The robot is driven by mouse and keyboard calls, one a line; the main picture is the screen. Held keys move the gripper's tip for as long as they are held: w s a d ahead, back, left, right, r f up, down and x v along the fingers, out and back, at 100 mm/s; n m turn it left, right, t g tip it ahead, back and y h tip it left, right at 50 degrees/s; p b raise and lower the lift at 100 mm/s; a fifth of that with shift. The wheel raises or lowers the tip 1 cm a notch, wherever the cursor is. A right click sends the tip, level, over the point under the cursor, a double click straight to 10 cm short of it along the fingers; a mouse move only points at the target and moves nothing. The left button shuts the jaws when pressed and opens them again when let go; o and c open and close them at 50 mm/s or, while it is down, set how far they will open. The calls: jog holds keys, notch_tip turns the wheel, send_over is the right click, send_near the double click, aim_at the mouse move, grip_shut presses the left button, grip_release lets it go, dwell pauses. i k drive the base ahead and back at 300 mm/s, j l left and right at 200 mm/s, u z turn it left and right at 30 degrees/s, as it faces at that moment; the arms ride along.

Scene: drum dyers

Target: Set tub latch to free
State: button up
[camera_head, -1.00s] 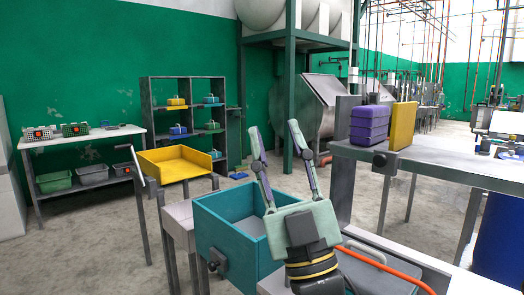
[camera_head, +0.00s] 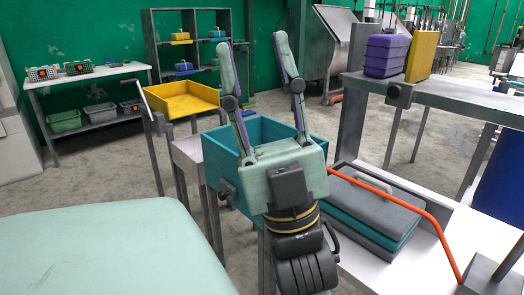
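A teal open-topped tub (camera_head: 218,150) stands in the middle of the view on a grey stand. A dark block-like fitting, which looks like its latch (camera_head: 228,191), sits on the tub's front left side. Its setting cannot be read from here. My gripper (camera_head: 253,42) points up and away in front of the tub, with its two fingers wide apart and nothing between them. The gripper's palm and fingers hide part of the tub's right side and interior. No contact between gripper and latch shows.
A yellow tray (camera_head: 185,104) stands behind the tub, with a crank-like handle (camera_head: 144,101) at its left. A grey and teal lidded case (camera_head: 370,210) and an orange bar (camera_head: 425,212) lie close on the right. A purple box (camera_head: 386,55) sits on a grey bench (camera_head: 455,97).

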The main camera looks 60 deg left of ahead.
aim_at(222, 195)
jog(key=u, duration=1.7)
